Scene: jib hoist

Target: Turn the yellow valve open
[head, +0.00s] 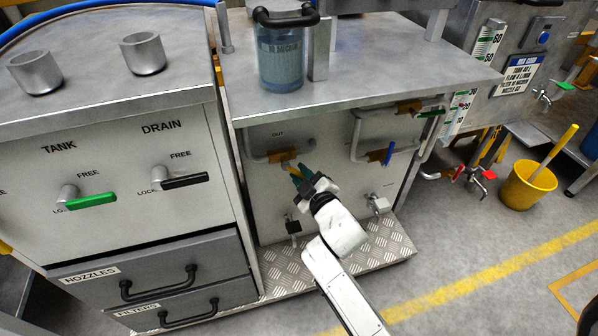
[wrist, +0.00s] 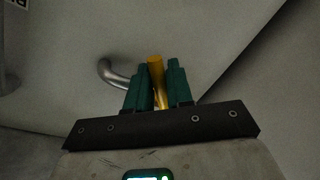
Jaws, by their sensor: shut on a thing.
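The yellow valve's handle (wrist: 156,70) stands between my gripper's green fingers in the wrist view, and the jaws are shut on it. Beside it a grey bent pipe (wrist: 108,73) runs to the left. In the head view my gripper (head: 298,173) is at the panel below the workbench, just under the pipe marked OUT. There the yellow valve is mostly hidden by the fingers, with a brownish fitting (head: 281,157) showing just above. I cannot tell from these views how far the handle is turned.
To the right on the same panel are a blue-handled valve (head: 388,153) and a green-handled valve (head: 431,113). Lower grey taps (head: 378,203) stick out near my arm. The drawer cabinet (head: 150,275) is close on the left. A yellow bucket (head: 528,187) stands on open floor at right.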

